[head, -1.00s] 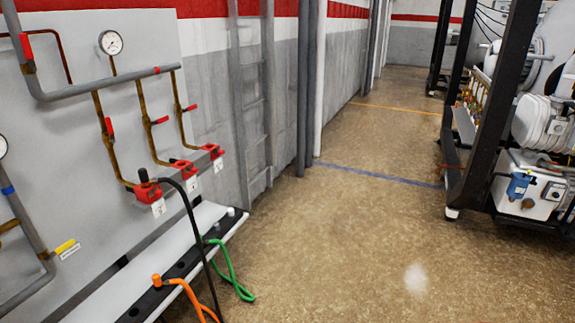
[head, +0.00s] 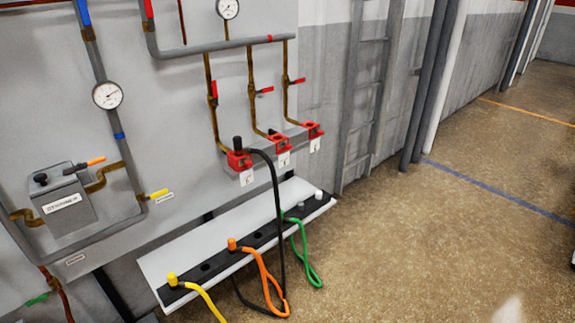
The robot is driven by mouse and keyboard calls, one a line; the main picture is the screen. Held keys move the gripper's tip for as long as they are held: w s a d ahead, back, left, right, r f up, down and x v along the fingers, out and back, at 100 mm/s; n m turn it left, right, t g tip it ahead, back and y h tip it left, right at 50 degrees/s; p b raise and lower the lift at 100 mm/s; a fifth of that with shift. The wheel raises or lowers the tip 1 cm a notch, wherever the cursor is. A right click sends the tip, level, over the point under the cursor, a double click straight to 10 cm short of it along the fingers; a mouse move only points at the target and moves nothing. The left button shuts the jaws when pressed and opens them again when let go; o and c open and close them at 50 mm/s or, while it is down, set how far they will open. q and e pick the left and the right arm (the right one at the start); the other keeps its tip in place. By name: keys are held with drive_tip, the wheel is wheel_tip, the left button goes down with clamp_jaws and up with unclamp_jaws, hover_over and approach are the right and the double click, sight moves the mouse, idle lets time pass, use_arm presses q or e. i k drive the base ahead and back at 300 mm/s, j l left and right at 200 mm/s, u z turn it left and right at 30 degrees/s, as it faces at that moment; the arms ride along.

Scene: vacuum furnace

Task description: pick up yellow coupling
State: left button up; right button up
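The yellow coupling (head: 172,279) stands upright in the dark strip at the near left end of the white shelf (head: 164,262) in the head view. A yellow hose (head: 207,302) runs from it down over the shelf's front edge. Neither of my grippers shows in the head view.
An orange coupling (head: 232,244) with an orange hose and a green hose (head: 302,250) sit farther right on the shelf. A black hose (head: 276,200) hangs from the left red valve block (head: 238,159). Gauges and pipes cover the wall panel. The floor at right (head: 430,240) is clear.

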sight(172, 280)
drive_tip(key=u, duration=0.35)
drive_tip(key=k+u, duration=0.15)
drive_tip(key=u, duration=0.5)
drive_tip(key=k, duration=0.05)
